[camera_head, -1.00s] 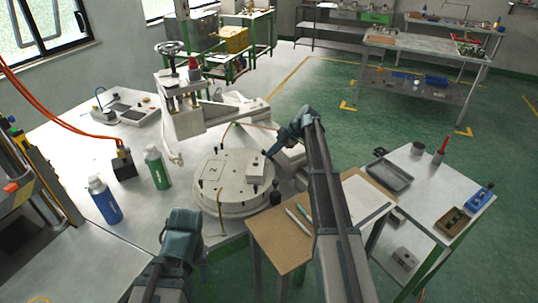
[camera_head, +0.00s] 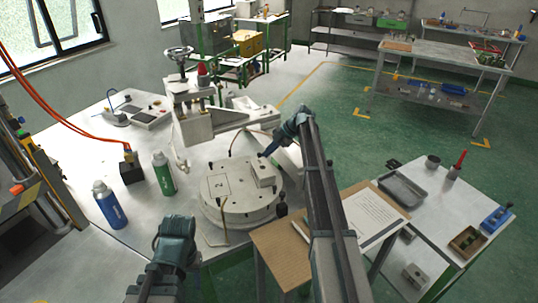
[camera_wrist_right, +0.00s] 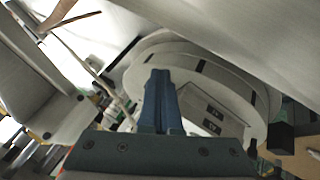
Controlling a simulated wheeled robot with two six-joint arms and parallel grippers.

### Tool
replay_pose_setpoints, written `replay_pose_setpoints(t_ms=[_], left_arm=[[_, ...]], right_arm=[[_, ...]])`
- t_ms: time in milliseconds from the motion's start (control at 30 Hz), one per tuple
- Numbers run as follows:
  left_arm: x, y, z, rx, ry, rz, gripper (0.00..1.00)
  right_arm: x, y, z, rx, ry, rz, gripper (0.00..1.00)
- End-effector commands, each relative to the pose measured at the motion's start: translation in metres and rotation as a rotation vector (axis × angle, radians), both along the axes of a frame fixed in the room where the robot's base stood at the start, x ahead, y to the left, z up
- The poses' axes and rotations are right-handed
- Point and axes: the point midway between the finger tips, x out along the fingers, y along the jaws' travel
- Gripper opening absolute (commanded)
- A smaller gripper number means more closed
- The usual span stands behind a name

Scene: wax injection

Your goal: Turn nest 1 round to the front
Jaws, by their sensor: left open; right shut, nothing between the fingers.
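The round pale turntable (camera_head: 240,218) stands on the bench below the press. A square plate (camera_head: 216,187) with a dark mark like a 2 lies on its left part, and a raised pale block (camera_head: 262,174) sits on its right part. I cannot make out which nest is number 1. My right gripper (camera_head: 267,152) is shut and empty at the back right of the turntable, close to the block. In the right wrist view its closed fingers (camera_wrist_right: 161,98) overlap the disc (camera_wrist_right: 205,62); contact is unclear. My left gripper (camera_head: 178,228) is open in front of the turntable's left side.
A green bottle (camera_head: 163,173) and a blue bottle (camera_head: 109,206) stand left of the turntable. The press (camera_head: 200,120) rises behind it. A dark knob (camera_head: 282,209) is at its right edge. A brown board (camera_head: 283,256) and white paper (camera_head: 372,217) lie on the right.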

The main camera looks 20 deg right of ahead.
Motion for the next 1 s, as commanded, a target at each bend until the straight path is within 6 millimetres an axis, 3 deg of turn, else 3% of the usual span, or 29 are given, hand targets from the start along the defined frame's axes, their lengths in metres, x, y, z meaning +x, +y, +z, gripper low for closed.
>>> replay_pose_setpoints(t_ms=[1000], left_arm=[[0.000,0.000,0.000,0.000,0.000,0.000,0.49]], right_arm=[[0.014,0.012,0.000,0.000,0.000,0.000,0.00]])
